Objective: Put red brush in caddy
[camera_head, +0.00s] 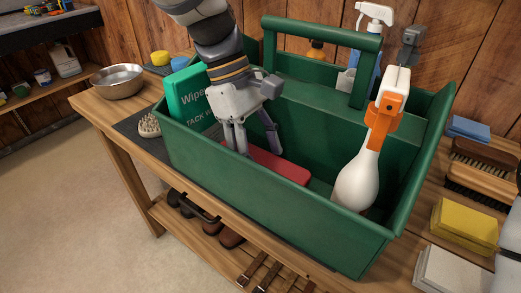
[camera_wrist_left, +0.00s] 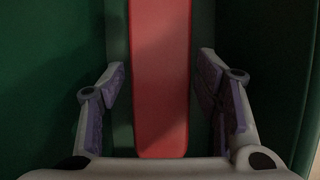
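The red brush (camera_head: 278,165) lies low inside the green caddy (camera_head: 270,210), in the front compartment. Only its flat red top shows; part of it is hidden behind my left gripper. My left gripper (camera_head: 255,150) reaches down into the caddy over the brush's left end. In the left wrist view the red brush (camera_wrist_left: 160,70) runs lengthwise between the two purple-padded fingers of my left gripper (camera_wrist_left: 160,95). The fingers are open, with a gap on each side of the brush.
A metal bowl (camera_head: 118,80) stands left on the bench. Brushes and a yellow sponge (camera_head: 465,222) lie right.

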